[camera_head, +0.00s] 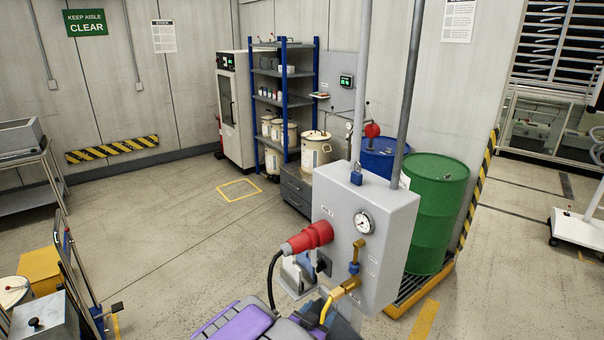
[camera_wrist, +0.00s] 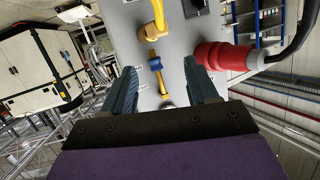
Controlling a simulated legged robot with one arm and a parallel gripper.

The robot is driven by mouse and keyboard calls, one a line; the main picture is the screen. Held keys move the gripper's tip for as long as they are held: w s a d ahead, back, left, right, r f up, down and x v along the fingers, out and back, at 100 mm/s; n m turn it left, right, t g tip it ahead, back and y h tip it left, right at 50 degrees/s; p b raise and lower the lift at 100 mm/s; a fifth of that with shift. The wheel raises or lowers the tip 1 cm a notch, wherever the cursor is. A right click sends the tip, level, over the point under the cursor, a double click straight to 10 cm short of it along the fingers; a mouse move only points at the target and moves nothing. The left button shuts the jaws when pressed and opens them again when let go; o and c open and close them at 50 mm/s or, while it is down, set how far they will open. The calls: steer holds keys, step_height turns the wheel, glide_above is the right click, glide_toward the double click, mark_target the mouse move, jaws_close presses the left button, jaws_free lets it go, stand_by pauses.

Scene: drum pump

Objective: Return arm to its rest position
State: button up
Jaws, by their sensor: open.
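My gripper (camera_wrist: 160,66) is open and empty in the wrist view, its two dark fingers apart. Behind them is the face of the grey pump box (camera_head: 385,240), which carries a brass pipe with a blue fitting (camera_wrist: 154,62). A red plug (camera_wrist: 228,57) with a black cable lies just right of the right finger in the wrist view; contact cannot be told. In the head view the red plug (camera_head: 308,238) sits at the box's left side. My purple arm shows at the bottom, and the gripper's fingers are not clear there.
A pressure gauge (camera_head: 364,222) is on the box. Green (camera_head: 437,205) and blue (camera_head: 378,160) drums stand behind it on a yellow-edged pallet. A blue-framed shelf (camera_head: 285,72) is at the back. A cart with a yellow box (camera_head: 40,268) is at left. The middle floor is clear.

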steer(key=s+r+n+g+y, duration=0.2)
steer(key=s+r+g+y, duration=0.2)
steer(key=s, duration=0.7)
steer(key=s+r+n+g+y+b, duration=0.1)
steer(key=s+r+n+g+y, duration=0.2)
steer(key=s, duration=0.7)
steer(key=g+y, duration=0.2)
steer(key=g, duration=0.1)
steer(key=shift+s+d+r+g+b, duration=0.3)
steer(key=shift+s+r, duration=0.05)
steer(key=shift+r, duration=0.05)
steer(key=s+d+r+g, duration=0.1)
steer(key=s+d, duration=0.2)
steer(key=s, duration=0.2)
steer(key=s+d+r+n+g+h, duration=0.1)
steer(key=s+d, duration=0.2)
steer(key=s, duration=0.3)
steer(key=s+d+r+g+h, duration=0.1)
steer(key=s+d+g, duration=0.1)
steer(key=s, duration=0.4)
steer(key=shift+d+r+n, duration=0.15)
steer(key=shift+d+n, duration=0.15)
steer(key=shift+d, duration=0.3)
steer(key=shift+c, duration=0.2)
